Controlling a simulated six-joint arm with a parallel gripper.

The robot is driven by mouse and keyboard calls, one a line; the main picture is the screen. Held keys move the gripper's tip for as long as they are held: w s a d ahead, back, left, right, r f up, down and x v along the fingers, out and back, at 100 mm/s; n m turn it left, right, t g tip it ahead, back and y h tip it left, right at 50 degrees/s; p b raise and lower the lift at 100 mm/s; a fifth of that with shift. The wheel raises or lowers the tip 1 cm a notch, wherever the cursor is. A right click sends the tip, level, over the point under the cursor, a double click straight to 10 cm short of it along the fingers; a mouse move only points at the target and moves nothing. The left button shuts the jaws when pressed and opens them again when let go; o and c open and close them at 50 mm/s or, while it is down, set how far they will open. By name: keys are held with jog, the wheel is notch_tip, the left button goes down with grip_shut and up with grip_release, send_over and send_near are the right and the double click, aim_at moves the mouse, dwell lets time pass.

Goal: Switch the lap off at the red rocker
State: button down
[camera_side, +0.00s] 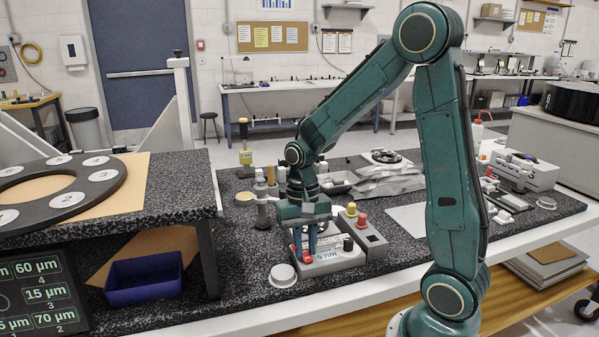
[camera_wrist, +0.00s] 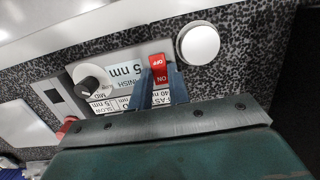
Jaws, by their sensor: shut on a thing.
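The red rocker (camera_wrist: 158,66), marked OFF and ON, sits on a grey control panel (camera_wrist: 122,58) with printed labels. In the side view the rocker (camera_side: 307,256) shows low between my fingers. My gripper (camera_wrist: 161,69) has its two blue fingers on either side of the rocker and is shut on it. In the side view my gripper (camera_side: 305,252) points down at the panel (camera_side: 338,263). Which way the rocker is tilted cannot be told. A dark ring plate (camera_side: 62,192) with numbered white discs lies on the raised granite slab at left.
A grey box (camera_side: 362,235) with red and yellow buttons stands just behind. A blue bin (camera_side: 144,279) sits under the slab. Bottles stand behind my gripper.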

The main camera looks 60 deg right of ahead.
aim_at(306, 255)
jog(key=shift+s+a+t+h, duration=0.15)
jog(key=shift+t+h, duration=0.45)
jog(key=c, duration=1.3)
grip_release()
jog(key=shift+r, duration=0.15)
notch_tip(306, 255, up, 14)
jog(key=shift+f, duration=0.2)
jog(key=shift+s, duration=0.1)
